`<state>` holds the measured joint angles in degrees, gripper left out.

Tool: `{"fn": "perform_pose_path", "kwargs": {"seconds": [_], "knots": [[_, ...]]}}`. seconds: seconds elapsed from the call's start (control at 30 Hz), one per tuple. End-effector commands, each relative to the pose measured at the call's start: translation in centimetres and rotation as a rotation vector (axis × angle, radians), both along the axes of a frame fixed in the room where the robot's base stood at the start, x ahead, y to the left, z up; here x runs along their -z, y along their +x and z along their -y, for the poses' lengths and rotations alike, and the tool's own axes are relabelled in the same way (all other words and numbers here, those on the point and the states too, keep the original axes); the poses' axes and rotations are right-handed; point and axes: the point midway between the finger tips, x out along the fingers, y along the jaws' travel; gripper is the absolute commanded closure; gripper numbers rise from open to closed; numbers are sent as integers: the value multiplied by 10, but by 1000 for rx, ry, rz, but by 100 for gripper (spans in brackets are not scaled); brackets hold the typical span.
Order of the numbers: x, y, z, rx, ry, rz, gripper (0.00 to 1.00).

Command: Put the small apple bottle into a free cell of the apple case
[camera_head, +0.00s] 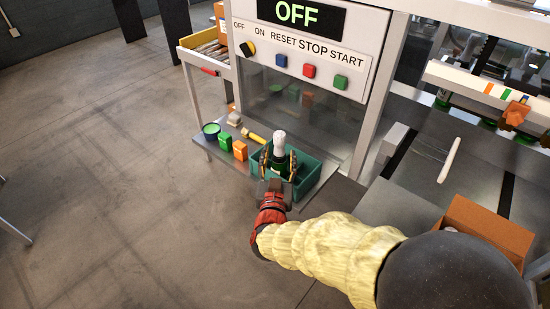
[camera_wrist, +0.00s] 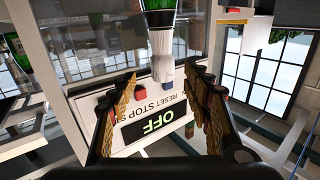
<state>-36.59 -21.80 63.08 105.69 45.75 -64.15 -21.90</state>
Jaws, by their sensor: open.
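A dark green bottle (camera_head: 278,166) with a white neck stands upright at a teal-green crate (camera_head: 315,165) on the small grey shelf. The bottle's base is hidden by my gripper. My gripper (camera_head: 278,160) is open, with a finger on either side of the bottle; I cannot tell whether they touch it. In the wrist view the picture is inverted: the bottle (camera_wrist: 158,18) hangs from the top edge, and its white neck lies between the open fingertips (camera_wrist: 163,82). No apple label is readable. An open orange-brown box (camera_head: 480,215) stands at the right; I cannot tell whether it is the apple case.
Left of the crate on the shelf are a green-blue tin (camera_head: 211,131), a green block (camera_head: 225,142), an orange block (camera_head: 240,150) and a yellow-handled tool (camera_head: 254,137). The machine's control panel (camera_head: 305,50) reads OFF behind the shelf. A white rod (camera_head: 449,160) lies on the right-hand surface.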

Motion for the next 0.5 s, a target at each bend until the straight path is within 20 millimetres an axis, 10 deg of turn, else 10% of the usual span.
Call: {"fn": "perform_pose_path", "kwargs": {"seconds": [0.5], "knots": [[-8, 49, 1, 8, -19, 25, 51]]}}
